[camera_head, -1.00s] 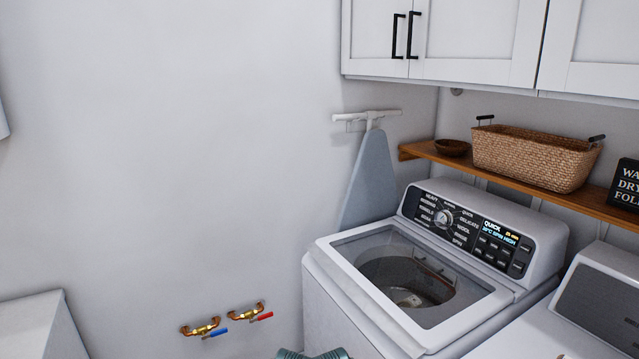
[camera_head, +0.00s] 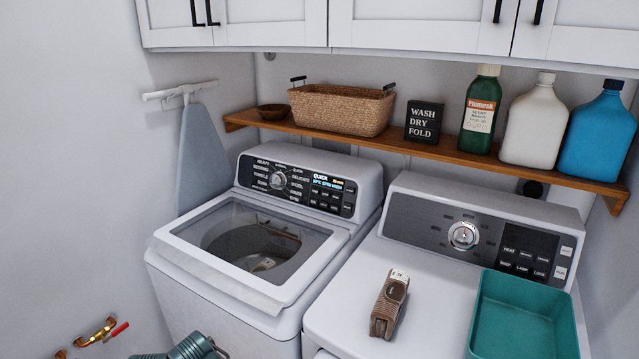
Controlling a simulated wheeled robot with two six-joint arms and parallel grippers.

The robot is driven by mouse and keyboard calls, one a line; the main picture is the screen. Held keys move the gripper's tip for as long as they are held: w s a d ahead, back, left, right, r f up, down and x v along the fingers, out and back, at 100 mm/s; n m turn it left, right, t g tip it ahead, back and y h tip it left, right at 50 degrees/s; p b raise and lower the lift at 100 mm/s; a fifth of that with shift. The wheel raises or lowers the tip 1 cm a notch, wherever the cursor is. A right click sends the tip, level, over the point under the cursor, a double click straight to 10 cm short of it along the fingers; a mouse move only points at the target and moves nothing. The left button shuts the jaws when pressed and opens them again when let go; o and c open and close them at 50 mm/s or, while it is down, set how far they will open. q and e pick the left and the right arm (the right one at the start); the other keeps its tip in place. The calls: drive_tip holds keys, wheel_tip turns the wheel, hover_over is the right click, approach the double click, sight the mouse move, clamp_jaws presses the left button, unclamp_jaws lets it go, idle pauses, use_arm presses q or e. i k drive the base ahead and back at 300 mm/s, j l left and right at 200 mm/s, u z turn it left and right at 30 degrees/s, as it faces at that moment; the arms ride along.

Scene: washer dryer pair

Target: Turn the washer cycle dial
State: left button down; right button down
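The washer (camera_head: 215,325) is the left white top-loading machine, with a clear lid over its dark drum. Its cycle dial (camera_head: 278,180) is a round silver knob on the left part of the black control panel, ringed by printed cycle names. A lit display reading QUICK (camera_head: 328,182) is to the right of the dial. The exact pointer position is too small to read.
The dryer (camera_head: 340,260) stands right of the washer, with its own dial (camera_head: 463,235). A teal bin (camera_head: 478,315) and a small brown-grey object (camera_head: 389,303) are on its top. A shelf (camera_head: 440,150) with a basket (camera_head: 340,110) and bottles hangs above.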

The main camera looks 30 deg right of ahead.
sight(277, 181)
drive_tip(key=z, duration=2.2)
drive_tip(key=j, duration=0.6)
drive_tip(key=k+j, duration=0.15)
drive_tip(key=j, duration=1.05)
drive_tip(key=k, duration=0.05)
